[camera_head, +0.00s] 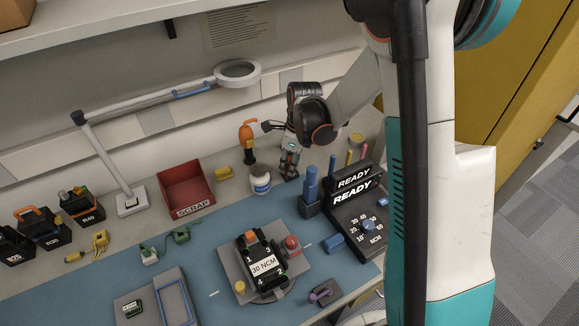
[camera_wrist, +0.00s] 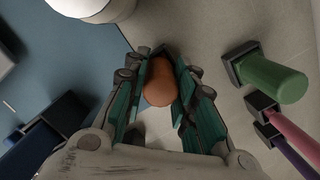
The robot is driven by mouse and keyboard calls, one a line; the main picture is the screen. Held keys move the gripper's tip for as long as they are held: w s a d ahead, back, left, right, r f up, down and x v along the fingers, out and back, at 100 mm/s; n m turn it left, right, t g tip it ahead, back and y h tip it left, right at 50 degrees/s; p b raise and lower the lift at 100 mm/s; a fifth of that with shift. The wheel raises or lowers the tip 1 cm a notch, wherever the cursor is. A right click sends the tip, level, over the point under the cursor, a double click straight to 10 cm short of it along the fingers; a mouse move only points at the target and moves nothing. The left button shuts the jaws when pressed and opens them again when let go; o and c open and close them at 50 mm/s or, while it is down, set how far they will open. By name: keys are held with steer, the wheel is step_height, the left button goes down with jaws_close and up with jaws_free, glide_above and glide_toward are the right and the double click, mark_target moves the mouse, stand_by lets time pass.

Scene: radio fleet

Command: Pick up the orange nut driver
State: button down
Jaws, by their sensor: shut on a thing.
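The orange nut driver (camera_wrist: 158,88) shows in the wrist view as a rounded orange-brown handle between the two green-padded fingers. My gripper (camera_wrist: 158,100) is shut on it, with a finger on each side. In the head view my gripper (camera_head: 289,165) points down at the back of the bench, between the white jar and the blue-handled tools. The fingers hide most of the driver there. Its lower end is hidden, so I cannot tell whether it is clear of the bench.
The white jar (camera_head: 261,180) stands close left of my gripper, with an orange-topped tool (camera_head: 247,132) behind it. Blue-handled tools (camera_head: 311,183) and the READY console (camera_head: 355,190) are at right. A red scrap bin (camera_head: 186,187) is further left. A green handle (camera_wrist: 272,78) shows in the wrist view.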

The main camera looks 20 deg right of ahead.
step_height(320, 180, up, 10)
steer(key=p, duration=0.3)
steer(key=shift+p, duration=0.3)
stand_by(0.5)
